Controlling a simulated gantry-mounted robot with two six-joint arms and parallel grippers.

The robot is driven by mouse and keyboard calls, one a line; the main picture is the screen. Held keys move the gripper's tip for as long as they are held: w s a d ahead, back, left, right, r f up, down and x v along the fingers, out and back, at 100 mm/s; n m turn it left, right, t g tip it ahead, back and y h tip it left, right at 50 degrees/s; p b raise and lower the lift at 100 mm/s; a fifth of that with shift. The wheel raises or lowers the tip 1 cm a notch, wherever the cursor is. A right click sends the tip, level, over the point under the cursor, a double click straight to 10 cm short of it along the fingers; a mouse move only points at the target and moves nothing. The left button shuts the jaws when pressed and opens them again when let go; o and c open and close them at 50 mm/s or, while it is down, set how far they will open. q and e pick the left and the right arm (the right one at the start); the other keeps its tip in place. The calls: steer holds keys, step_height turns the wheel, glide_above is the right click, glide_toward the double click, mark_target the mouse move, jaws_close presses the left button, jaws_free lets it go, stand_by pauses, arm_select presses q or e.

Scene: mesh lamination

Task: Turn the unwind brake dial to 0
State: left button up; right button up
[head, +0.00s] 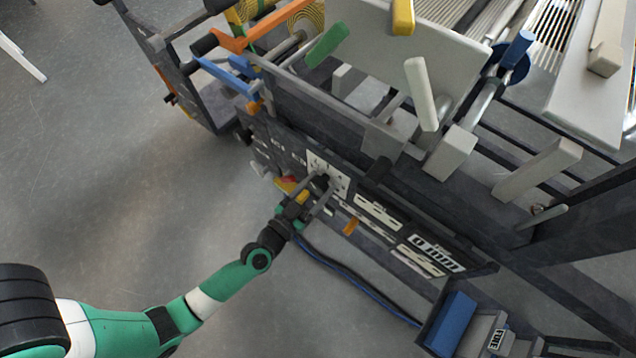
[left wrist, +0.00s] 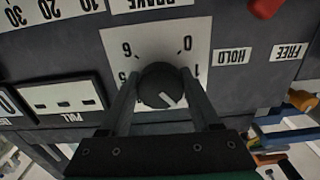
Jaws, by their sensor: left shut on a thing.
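The brake dial is a round black knob (left wrist: 162,86) on a white number plate (left wrist: 150,40), seen upside down in the left wrist view. The digits 6, 5, 0 and 1 show around it; the lower part of the plate is hidden by my gripper. The dial's white pointer line slants toward the lower right of that picture, away from the 0 at upper right. My left gripper (left wrist: 160,78) is shut on the dial, one finger on each side. In the head view my left gripper (head: 319,187) reaches the plate (head: 328,162) on the machine's front panel.
HOLD (left wrist: 232,57) and FREE (left wrist: 290,52) labels and a red knob (left wrist: 266,7) lie right of the dial in the wrist view. A PULL panel (left wrist: 62,98) is at left. In the head view, a blue block (head: 455,318) stands lower right; open floor lies left.

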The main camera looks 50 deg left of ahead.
arm_select(q)
steer(key=n, duration=0.4)
steer(key=shift+d+n, duration=0.1)
steer(key=shift+n, duration=0.2)
steer(key=n, duration=0.5)
steer(key=shift+r, duration=0.1)
steer(key=n, duration=0.5)
steer(key=shift+d, duration=0.1)
steer(key=n, duration=0.4)
steer(key=shift+r+n, duration=0.15)
steer(key=shift+n, duration=0.25)
steer(key=o, duration=1.4)
